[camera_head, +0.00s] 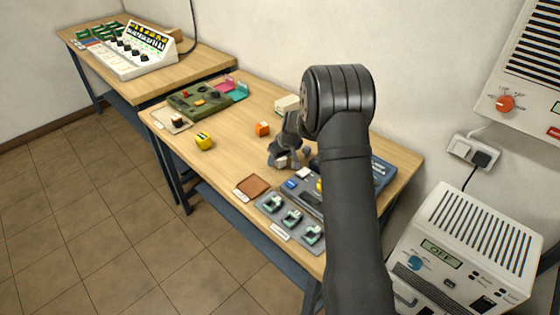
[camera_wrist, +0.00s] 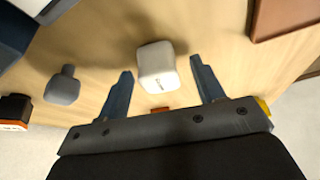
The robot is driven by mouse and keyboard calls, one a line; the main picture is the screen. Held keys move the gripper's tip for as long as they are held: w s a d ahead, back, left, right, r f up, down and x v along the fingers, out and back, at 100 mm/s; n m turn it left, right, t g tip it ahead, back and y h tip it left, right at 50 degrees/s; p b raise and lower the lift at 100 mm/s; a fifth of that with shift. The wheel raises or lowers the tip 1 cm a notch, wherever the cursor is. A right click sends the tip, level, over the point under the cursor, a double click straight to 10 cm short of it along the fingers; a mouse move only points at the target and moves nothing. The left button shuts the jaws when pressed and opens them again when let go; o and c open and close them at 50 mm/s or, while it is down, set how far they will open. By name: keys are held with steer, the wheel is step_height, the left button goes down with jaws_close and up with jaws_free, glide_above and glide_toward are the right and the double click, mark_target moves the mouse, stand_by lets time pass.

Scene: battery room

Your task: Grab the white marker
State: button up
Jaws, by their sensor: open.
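The white marker looks like a small white rounded block (camera_wrist: 157,66) with dark lettering on one side. In the wrist view it sits on the wooden table between the two blue fingers of my gripper (camera_wrist: 161,68). A gap of bare wood shows on each side of it, so the fingers are apart from it. In the head view my gripper (camera_head: 283,158) is low over the middle of the table, with a small white patch at its fingers. My arm hides part of the table behind it.
An orange block (camera_head: 262,128) and a yellow block (camera_head: 204,141) stand to the left. A brown mat (camera_head: 251,186) and a grey tray (camera_head: 265,207) with green pieces lie in front. A blue-grey knobbed piece (camera_wrist: 62,86) stands near the left finger. Bare wood lies left of my gripper.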

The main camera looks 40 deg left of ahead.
steer(key=shift+a+f, duration=0.1)
steer(key=shift+f, duration=0.1)
steer(key=c, duration=1.1)
steer(key=shift+o, duration=0.2)
steer(key=shift+r, duration=0.1)
